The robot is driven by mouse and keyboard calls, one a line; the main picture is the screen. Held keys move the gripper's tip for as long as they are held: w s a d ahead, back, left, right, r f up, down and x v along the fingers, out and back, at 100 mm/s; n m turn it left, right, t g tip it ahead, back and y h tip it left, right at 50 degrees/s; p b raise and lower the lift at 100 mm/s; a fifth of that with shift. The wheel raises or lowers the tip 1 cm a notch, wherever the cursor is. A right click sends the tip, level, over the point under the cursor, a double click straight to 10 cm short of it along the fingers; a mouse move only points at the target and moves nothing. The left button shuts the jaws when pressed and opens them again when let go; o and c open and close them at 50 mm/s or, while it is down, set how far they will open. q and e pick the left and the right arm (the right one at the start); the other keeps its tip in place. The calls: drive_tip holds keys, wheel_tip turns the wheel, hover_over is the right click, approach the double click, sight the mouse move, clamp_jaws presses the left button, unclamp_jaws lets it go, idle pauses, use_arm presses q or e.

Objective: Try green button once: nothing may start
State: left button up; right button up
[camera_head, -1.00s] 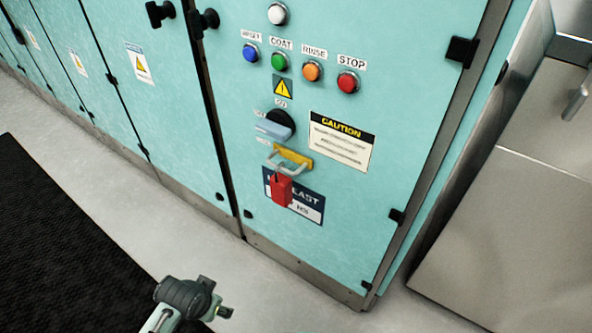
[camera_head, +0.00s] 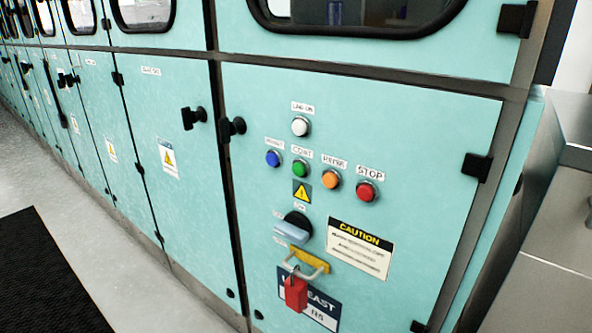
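The green button (camera_head: 299,168), labelled COAT, is in the button row on the teal cabinet door. A blue button (camera_head: 273,158) is to its left; an orange button (camera_head: 330,179) and the red STOP button (camera_head: 366,191) are to its right. A white lamp or button (camera_head: 300,126) is above it. Below are a rotary switch with a pale blue handle (camera_head: 292,231), and a yellow hasp (camera_head: 309,260) with a red padlock (camera_head: 296,293) hanging from a shackle. Neither of my grippers shows in the head view now.
A yellow-and-black caution sign (camera_head: 360,247) is right of the switch. Black door latches (camera_head: 231,128) stick out at the door's left edge. A metal counter (camera_head: 545,265) stands at the right. Grey floor (camera_head: 150,290) and a black mat (camera_head: 45,280) lie at lower left.

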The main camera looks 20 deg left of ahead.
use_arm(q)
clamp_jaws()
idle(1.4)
